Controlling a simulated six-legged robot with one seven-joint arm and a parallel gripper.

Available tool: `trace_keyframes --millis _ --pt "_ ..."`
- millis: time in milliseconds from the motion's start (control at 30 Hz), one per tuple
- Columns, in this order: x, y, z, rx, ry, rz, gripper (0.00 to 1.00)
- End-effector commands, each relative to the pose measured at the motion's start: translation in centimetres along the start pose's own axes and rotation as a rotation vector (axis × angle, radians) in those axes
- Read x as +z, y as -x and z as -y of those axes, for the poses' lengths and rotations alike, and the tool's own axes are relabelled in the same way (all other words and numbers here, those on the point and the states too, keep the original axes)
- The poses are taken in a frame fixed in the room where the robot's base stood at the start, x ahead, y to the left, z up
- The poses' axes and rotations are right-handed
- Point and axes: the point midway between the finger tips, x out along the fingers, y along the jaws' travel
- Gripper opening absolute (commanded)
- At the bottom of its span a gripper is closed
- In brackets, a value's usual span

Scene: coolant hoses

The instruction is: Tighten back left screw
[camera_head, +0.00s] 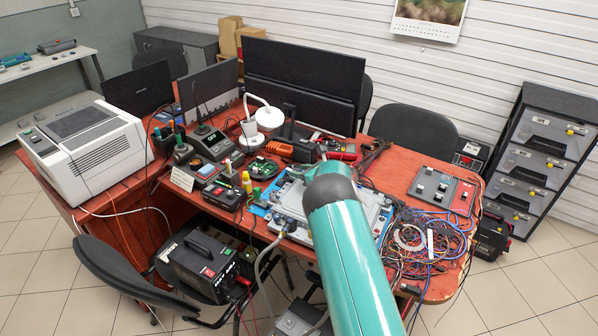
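A light grey flat unit (290,215) lies on the reddish-brown desk near its front edge. My teal arm reaches up from the bottom of the picture and covers the middle of this unit. Only the unit's left and right parts show. The screws, including the back left one, are too small or hidden to make out. My gripper is not visible; it is hidden beyond the end of the arm link. I cannot tell whether it touches the unit or holds anything.
Tangled cables (430,245) lie right of the unit. A grey switch panel (433,187) is behind them. Monitors (303,80) and a white lamp (268,118) stand behind. Small tools and a soldering station (213,143) crowd the left. A black chair (125,270) stands in front.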

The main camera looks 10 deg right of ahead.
Motion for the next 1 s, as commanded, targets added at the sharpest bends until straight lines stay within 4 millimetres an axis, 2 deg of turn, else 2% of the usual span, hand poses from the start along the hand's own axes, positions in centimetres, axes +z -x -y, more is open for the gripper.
trace_keyframes --millis 133,400,467,600,633,1000 --pt "-0.02 -1.1 -0.01 0.0 0.0 0.0 0.4" --pt "0.01 -1.27 -0.02 0.0 -0.001 0.0 0.4" --pt "0.0 -1.27 -0.01 0.0 -0.001 0.0 0.3" --pt "0.0 -1.25 -0.01 0.0 0.0 0.0 0.03" --pt "0.0 -1.25 -0.01 0.0 0.0 0.0 0.0" --pt "0.04 -1.27 -0.19 -0.037 -0.016 0.0 0.0"
